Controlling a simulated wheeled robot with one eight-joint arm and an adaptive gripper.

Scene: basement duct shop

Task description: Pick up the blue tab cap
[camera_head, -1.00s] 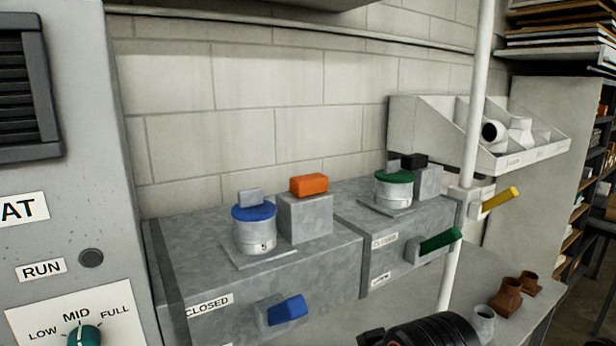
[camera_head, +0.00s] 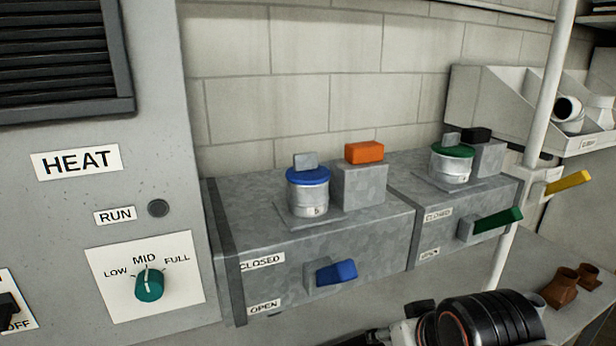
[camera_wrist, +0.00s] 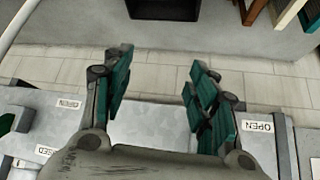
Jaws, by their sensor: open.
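The blue tab cap (camera_head: 308,176) sits on a short round metal collar (camera_head: 307,203) on top of the grey duct, with a grey tab standing up from it. It is in the head view, left of the orange block. My gripper (camera_wrist: 155,95) shows in the wrist view with its two green-padded fingers spread wide and nothing between them. The wrist view shows the duct's front edge and floor tiles beneath the fingers, and the blue cap is not in that view. In the head view only part of my arm shows at the bottom right, and the fingers are out of frame.
An orange block (camera_head: 364,152) on a metal box stands beside the blue cap. A green cap (camera_head: 453,151) is further right. Blue (camera_head: 337,272) and green (camera_head: 497,220) levers stick out from the duct front. A white pole (camera_head: 541,110) rises at the right. The heat panel (camera_head: 95,220) is at left.

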